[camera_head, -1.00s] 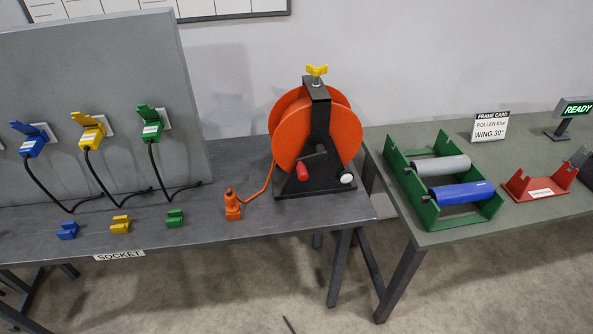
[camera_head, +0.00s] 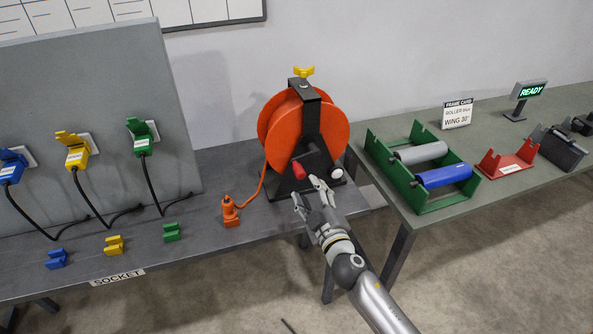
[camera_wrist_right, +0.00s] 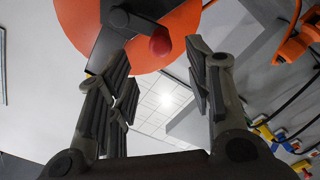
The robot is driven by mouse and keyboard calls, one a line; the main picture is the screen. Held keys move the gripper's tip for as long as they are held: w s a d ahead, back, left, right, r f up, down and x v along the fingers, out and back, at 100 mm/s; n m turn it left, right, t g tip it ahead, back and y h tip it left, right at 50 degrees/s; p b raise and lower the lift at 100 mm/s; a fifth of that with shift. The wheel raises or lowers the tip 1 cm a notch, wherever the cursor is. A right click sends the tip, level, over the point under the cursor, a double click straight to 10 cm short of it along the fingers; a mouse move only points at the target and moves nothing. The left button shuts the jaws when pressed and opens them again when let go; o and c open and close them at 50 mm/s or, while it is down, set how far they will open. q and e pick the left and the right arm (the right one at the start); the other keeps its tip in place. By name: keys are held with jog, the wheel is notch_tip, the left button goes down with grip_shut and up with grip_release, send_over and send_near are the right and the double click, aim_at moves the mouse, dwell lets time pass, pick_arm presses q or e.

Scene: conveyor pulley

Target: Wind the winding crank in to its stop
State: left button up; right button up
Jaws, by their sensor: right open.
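The winding crank is a dark arm with a red knob (camera_head: 299,171) on the front of an orange reel (camera_head: 279,132) in a black stand. The knob points down and left of the hub. My right gripper (camera_head: 309,191) is open and empty, just below and in front of the knob. In the right wrist view the red knob (camera_wrist_right: 160,42) shows beyond the gap between the open fingers (camera_wrist_right: 155,72), with the crank arm (camera_wrist_right: 125,22) to its left. The knob looks apart from the fingers. My left gripper is not in view.
An orange plug (camera_head: 230,212) on a cord lies left of the reel. A white knob (camera_head: 337,171) sits low on the stand's right. A yellow wing knob (camera_head: 304,72) tops the reel. A green roller frame (camera_head: 437,200) stands on the right table.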

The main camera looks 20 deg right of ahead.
aim_at(301, 176)
jog(key=w, duration=0.9)
jog(key=shift+w+a, duration=0.2)
jog(key=shift+a, duration=0.05)
grip_shut()
